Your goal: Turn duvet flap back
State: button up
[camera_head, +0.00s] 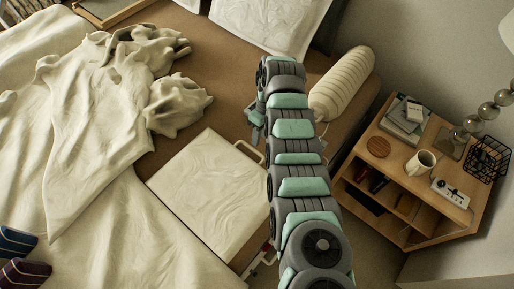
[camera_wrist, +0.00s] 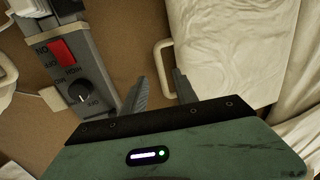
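A flat, pale rectangular flap (camera_head: 207,193) lies on the brown bed surface in the head view. It also shows at the upper right of the wrist view (camera_wrist: 232,45). A cream loop handle (camera_head: 249,152) sticks out from its edge beside my arm, and the same handle shows in the wrist view (camera_wrist: 156,59). My gripper (camera_wrist: 160,78) is open, its two dark fingers apart. The handle appears between the fingers in that view; I cannot tell whether they touch it or how deep they reach. In the head view, my arm's end partly hides the gripper.
Crumpled pale bedding (camera_head: 90,110) covers the bed's left. White pillows (camera_head: 268,22) and a ribbed bolster (camera_head: 342,82) lie at the top. A grey control box (camera_wrist: 75,70) with a red switch is left of my fingers.

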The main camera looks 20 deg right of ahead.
jog(key=f, duration=0.2)
jog(key=a+f+b, duration=0.1)
jog(key=f, duration=0.4)
jog(key=shift+s+a, duration=0.15)
jog(key=shift+s, duration=0.1)
grip_shut()
dwell(1.0)
